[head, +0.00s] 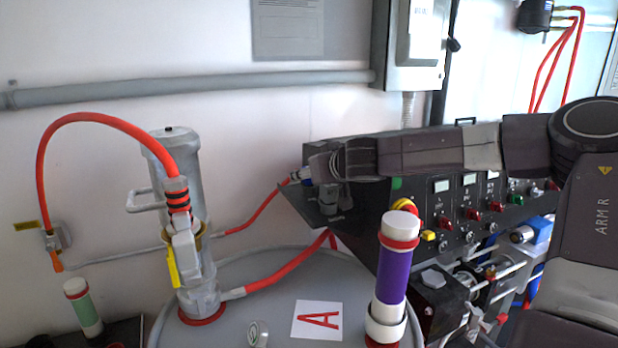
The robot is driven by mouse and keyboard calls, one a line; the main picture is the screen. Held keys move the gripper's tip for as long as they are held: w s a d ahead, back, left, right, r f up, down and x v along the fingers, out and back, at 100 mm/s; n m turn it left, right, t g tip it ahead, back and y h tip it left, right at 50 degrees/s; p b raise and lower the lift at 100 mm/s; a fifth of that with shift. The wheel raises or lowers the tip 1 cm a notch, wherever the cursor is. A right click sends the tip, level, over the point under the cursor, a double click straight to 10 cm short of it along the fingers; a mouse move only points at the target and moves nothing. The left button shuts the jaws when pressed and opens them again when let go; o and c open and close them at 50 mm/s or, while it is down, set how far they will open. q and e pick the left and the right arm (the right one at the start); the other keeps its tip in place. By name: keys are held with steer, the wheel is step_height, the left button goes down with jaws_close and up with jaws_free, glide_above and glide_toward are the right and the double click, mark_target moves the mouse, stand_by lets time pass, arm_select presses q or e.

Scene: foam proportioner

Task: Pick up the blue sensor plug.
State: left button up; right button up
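The blue sensor plug (304,173) is at the left end of the dark control panel, with a red cable running down and left from it. Only a small blue and white part of it shows. My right arm reaches in from the right across the top of the panel. Its gripper (322,172) is right at the plug and covers part of it. The fingers are seen from behind and are dark and small, so I cannot tell whether they are closed on the plug. My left gripper is out of view.
The control panel (455,215) has knobs, displays and buttons below my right arm. A grey drum (245,290) stands in front, with a pump with a red hose (108,119), a purple cylinder (393,272) and an "A" card (317,320) on or near it. A wall is behind.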

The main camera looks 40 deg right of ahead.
steer(key=shift+c, duration=0.5)
jaws_close()
steer(key=shift+r, duration=0.15)
step_height(320, 180, up, 25)
steer(key=p, duration=1)
